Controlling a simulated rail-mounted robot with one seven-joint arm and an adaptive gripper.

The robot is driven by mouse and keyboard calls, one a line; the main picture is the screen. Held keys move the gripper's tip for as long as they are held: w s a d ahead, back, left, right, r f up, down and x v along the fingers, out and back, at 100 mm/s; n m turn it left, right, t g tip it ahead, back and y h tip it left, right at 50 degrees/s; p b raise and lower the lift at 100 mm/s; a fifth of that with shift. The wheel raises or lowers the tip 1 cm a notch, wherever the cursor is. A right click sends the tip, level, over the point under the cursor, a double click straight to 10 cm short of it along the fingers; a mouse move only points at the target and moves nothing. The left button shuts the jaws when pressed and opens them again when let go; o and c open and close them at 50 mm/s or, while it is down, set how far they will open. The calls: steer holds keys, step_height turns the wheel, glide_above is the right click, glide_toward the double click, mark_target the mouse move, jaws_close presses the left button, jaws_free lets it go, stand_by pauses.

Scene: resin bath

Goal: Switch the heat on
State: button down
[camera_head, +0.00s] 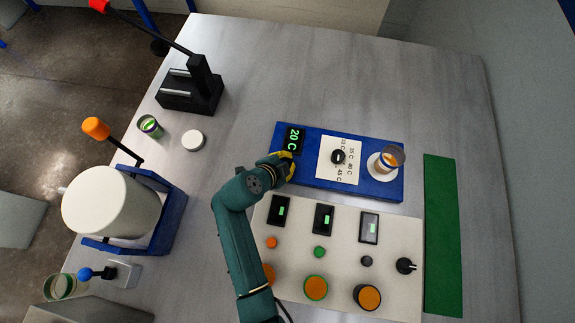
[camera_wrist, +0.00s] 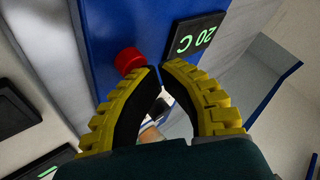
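The blue heater unit (camera_head: 310,187) lies on the table with a lit display (camera_head: 292,139) reading 20 C. The display also shows in the wrist view (camera_wrist: 196,38). A red button (camera_wrist: 129,60) stands out from the blue face in the wrist view; my gripper hides it in the head view. A black dial (camera_head: 338,157) sits on a white scale marked in degrees. My gripper (camera_head: 288,165) is over the left end of the unit. Its yellow fingers (camera_wrist: 160,68) are brought together at the tips, empty, right beside the button. Whether they touch it I cannot tell.
A cup of orange liquid (camera_head: 391,157) stands on the unit's round white plate. Below is a white panel (camera_head: 340,256) with displays, buttons and orange pots. A white drum (camera_head: 112,204), a small can (camera_head: 149,126) and a black stand (camera_head: 190,92) are left. The upper table is clear.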

steer(key=shift+f, duration=0.1)
stand_by(0.4)
steer(key=shift+f+b, duration=0.45)
steer(key=shift+b, duration=0.2)
steer(key=shift+r, duration=0.3)
steer(key=shift+r+p, duration=2.05)
steer(key=shift+r, duration=1.2)
steer(key=shift+f, duration=0.1)
